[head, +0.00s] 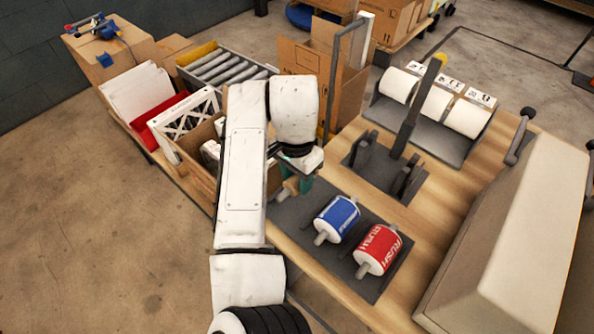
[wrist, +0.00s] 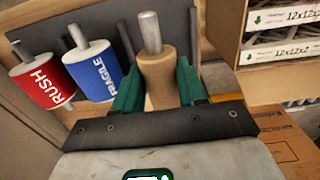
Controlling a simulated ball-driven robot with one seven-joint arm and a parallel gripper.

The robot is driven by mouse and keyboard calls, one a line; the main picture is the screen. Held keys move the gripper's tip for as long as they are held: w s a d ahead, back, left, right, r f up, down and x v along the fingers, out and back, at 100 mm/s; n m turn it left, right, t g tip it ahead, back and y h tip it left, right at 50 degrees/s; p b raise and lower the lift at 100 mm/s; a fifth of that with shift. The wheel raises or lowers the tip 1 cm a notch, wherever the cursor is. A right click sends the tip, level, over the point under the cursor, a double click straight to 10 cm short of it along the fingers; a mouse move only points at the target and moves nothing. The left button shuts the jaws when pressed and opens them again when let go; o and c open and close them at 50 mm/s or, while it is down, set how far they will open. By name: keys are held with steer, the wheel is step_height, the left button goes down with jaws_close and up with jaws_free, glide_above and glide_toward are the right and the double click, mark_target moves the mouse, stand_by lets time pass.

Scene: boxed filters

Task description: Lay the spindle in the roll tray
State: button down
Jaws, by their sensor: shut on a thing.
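The spindle is a tan, wood-coloured core with a grey metal end (wrist: 150,32). My gripper (wrist: 158,78) is shut on it, with a green finger on each side of the tan body. In the head view my gripper (head: 302,184) is partly hidden behind my white arm, and the spindle's tan end (head: 289,192) shows at the left end of a dark grey tray (head: 293,222). A blue roll (head: 337,218) and a red roll (head: 377,250) lie side by side in this tray. I cannot tell whether the spindle touches the tray.
A dark stand with an upright post (head: 410,125) is behind the tray. A second grey tray (head: 440,146) with white rolls and label cards is at back right. A large beige machine (head: 510,245) fills the right.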

steer(key=shift+f+b, duration=1.45)
steer(key=shift+f, duration=2.05)
steer(key=c, duration=0.6)
jaws_free()
steer(key=shift+o, duration=0.2)
step_height(320, 180, up, 11)
steer(key=shift+f+b, duration=0.1)
steer(key=shift+b, duration=0.3)
steer(key=shift+a, duration=0.1)
